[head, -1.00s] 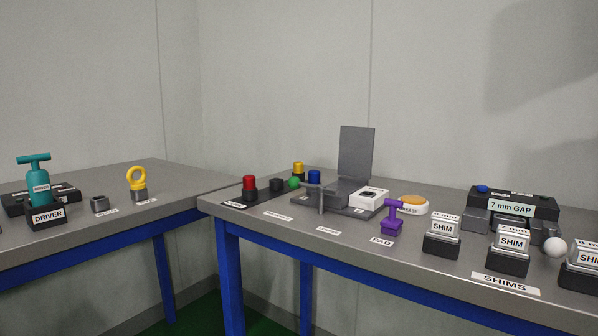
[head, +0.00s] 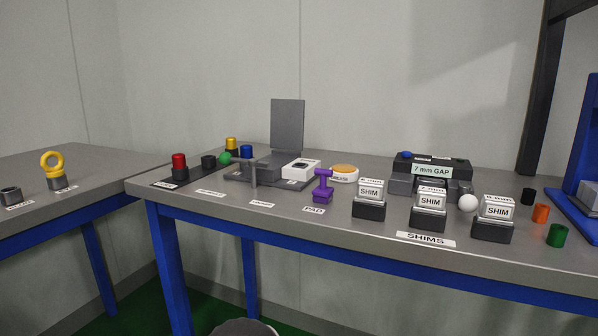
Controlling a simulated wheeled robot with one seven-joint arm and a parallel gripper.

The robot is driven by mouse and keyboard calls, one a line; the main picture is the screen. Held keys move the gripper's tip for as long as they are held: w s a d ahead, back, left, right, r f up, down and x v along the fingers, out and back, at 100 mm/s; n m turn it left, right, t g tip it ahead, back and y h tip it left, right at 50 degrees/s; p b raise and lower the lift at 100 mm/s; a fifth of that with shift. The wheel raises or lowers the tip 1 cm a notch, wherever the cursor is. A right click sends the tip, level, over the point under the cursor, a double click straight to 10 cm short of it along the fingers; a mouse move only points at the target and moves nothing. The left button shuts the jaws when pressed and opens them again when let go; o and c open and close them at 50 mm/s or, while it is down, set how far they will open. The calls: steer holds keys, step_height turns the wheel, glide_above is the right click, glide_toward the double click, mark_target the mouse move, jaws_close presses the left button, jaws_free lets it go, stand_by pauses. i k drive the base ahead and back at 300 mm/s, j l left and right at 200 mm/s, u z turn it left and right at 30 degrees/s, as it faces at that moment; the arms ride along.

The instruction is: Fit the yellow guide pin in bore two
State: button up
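Two yellow things show, and I cannot tell from the labels which is the guide pin. A yellow cylinder (head: 231,143) stands in a dark holder at the back left of the right table. Red (head: 179,160) and blue (head: 246,151) cylinders stand near it, with a dark empty-looking holder (head: 208,162) between. No bore marked two can be read. My gripper is not in view.
The right table (head: 330,225) also carries a grey fixture with an upright plate (head: 287,125), a purple handled pad (head: 323,187), several shim blocks (head: 430,202), a 7 mm gap block (head: 432,170), a white ball (head: 468,203) and a blue frame (head: 577,180). A corner gap separates the tables.

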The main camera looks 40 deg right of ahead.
mark_target(230, 143)
steer(key=i+j+z, duration=0.2)
steer(key=j, duration=0.15)
steer(key=i+j+z, duration=0.45)
steer(key=j, duration=0.25)
steer(key=j+z, duration=0.25)
steer(key=j, duration=0.15)
steer(key=i+j+z, duration=0.2)
steer(key=j, duration=0.25)
steer(key=k+l, duration=0.05)
steer(key=k, duration=0.05)
